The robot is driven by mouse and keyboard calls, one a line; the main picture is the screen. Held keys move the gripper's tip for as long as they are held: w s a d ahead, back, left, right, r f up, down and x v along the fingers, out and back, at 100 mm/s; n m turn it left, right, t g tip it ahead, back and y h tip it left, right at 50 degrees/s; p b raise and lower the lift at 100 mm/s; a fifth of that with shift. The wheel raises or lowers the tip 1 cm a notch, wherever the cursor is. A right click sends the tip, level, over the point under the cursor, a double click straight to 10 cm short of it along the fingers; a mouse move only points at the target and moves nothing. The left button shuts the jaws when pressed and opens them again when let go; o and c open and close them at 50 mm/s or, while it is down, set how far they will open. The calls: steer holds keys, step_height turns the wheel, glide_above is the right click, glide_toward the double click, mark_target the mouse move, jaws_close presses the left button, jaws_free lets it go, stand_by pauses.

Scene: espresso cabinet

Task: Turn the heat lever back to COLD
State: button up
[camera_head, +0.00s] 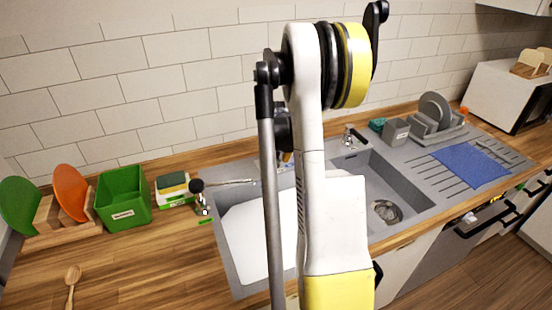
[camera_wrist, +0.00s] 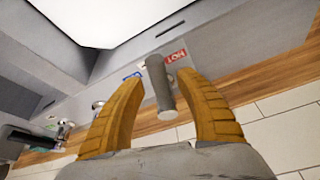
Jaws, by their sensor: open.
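In the wrist view, the heat lever is a short grey cylinder (camera_wrist: 159,88) standing out between a red HOT label (camera_wrist: 176,55) on its right and a partly hidden blue label (camera_wrist: 133,75) on its left. My gripper (camera_wrist: 163,82) is open, with one tan finger on each side of the lever. A gap shows between the lever and the left finger; the right finger is closer, and I cannot tell whether it touches. In the head view, my arm hides the gripper and the lever.
A grey sink unit (camera_head: 411,175) spans the wooden counter, with a white board (camera_head: 256,243) over its left part. A green bin (camera_head: 124,200) and a sponge box (camera_head: 174,188) stand left. A tiled wall (camera_head: 180,60) rises close behind.

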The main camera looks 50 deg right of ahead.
steer(key=shift+s+a+r, duration=0.1)
steer(key=shift+r, duration=0.25)
steer(key=s+a, duration=0.8)
steer(key=s, duration=0.1)
steer(key=shift+a+r, duration=0.15)
steer(key=shift+a, duration=0.05)
